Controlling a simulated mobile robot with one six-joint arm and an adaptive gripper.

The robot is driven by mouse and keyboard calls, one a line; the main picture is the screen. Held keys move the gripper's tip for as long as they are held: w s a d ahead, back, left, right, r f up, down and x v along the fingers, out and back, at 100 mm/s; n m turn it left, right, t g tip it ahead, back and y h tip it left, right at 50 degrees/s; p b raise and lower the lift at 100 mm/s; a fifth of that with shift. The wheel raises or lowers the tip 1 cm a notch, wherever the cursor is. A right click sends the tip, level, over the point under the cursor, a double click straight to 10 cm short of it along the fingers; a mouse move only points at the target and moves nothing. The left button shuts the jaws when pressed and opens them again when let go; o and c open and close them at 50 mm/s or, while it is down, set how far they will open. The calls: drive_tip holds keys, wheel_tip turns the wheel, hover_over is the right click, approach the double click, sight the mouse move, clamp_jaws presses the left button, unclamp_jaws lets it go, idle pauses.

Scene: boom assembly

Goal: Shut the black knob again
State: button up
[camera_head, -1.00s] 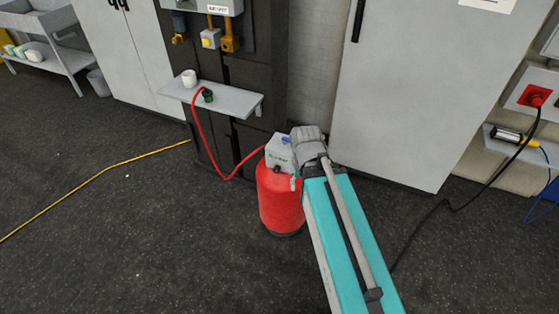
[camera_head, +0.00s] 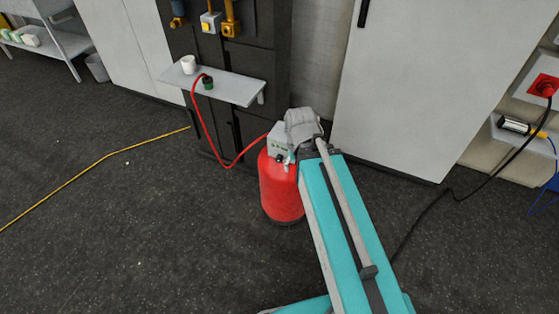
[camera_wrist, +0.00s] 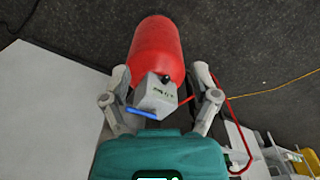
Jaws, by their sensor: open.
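A red cylinder (camera_head: 281,190) stands upright on the floor with a pale grey box (camera_head: 277,137) on top. In the wrist view the red cylinder (camera_wrist: 157,45) and the grey box (camera_wrist: 155,97) lie ahead of me. A small black knob (camera_wrist: 166,79) sits on the box's edge nearest the cylinder. A blue bar (camera_wrist: 141,112) shows by the box. My gripper (camera_wrist: 160,72) is open, with one finger on each side of the box and knob. It holds nothing. In the head view my wrist covers the gripper and part of the box.
A red hose (camera_head: 205,137) loops from the box towards a grey wall shelf (camera_head: 232,86) with a white cup (camera_head: 188,64). A tall pale cabinet (camera_head: 435,80) stands close behind on the right. A yellow cable (camera_head: 95,163) crosses the otherwise open floor at left.

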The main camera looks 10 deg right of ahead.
drive_tip(key=w+d+f+m+t+h+b, duration=0.1)
drive_tip(key=w+f+m+h+b, duration=0.1)
drive_tip(key=f+b, duration=0.4)
drive_tip(key=w+d+f+m+t+h+b, duration=0.1)
drive_tip(key=w+f+h+b, duration=0.15)
drive_tip(key=f+b, duration=0.4)
drive_tip(key=m+t+h+b, duration=0.5)
drive_tip(key=t+b, duration=0.8)
drive_tip(key=b, duration=2.4)
approach(278, 161)
drive_tip(key=shift+v, duration=1.45)
drive_tip(key=shift+w+a+f, duration=0.1)
drive_tip(key=shift+w+f, duration=0.05)
drive_tip(key=shift+f, duration=0.05)
drive_tip(key=x, duration=1.3)
drive_tip(key=shift+w+d+r, duration=0.1)
drive_tip(key=shift+w+d, duration=0.1)
drive_tip(key=shift+d, duration=0.05)
drive_tip(key=shift+c, duration=0.2)
